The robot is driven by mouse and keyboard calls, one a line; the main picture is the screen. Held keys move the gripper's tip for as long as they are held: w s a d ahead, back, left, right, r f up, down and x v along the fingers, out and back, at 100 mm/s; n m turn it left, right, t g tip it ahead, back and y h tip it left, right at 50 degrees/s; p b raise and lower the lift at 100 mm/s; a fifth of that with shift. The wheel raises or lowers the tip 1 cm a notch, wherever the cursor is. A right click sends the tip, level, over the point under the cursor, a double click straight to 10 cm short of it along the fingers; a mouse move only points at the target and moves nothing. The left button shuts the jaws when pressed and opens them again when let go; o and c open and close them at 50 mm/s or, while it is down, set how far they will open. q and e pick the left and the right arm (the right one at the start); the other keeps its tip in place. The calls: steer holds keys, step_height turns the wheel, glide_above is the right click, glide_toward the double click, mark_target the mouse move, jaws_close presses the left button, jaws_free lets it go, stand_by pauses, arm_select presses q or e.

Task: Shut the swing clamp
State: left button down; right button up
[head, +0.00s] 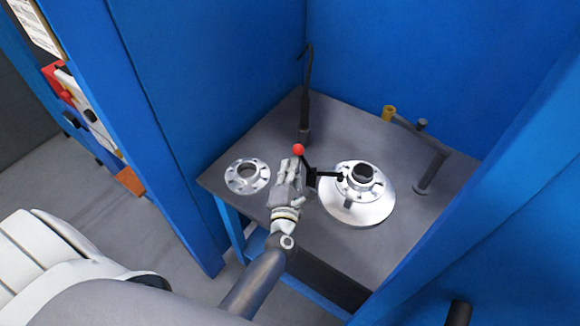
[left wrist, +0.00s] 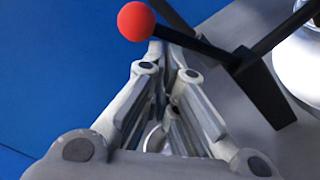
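The swing clamp (head: 326,174) is black, with a red ball (head: 298,149) on its handle. Its arm reaches right to the hub of a silver flanged shell (head: 358,208) on the grey table. My left gripper (head: 297,165) is beside the clamp's post, just below the red ball. In the left wrist view its fingers (left wrist: 166,52) run close together and look shut, with nothing seen between them. The red ball (left wrist: 136,21) shows there just left of and above the fingertips, and the black clamp (left wrist: 248,66) lies to their right. My right gripper is out of view.
A loose silver flange ring (head: 232,181) lies on the table (head: 230,155) at left. A dark hooked post (head: 304,125) stands behind the clamp. Blue walls enclose the table on several sides.

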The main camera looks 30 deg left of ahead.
arm_select(q)
steer(key=shift+d+r, duration=0.15)
steer(key=shift+r, duration=0.15)
steer(key=v, duration=1.2)
steer(key=shift+f, duration=0.25)
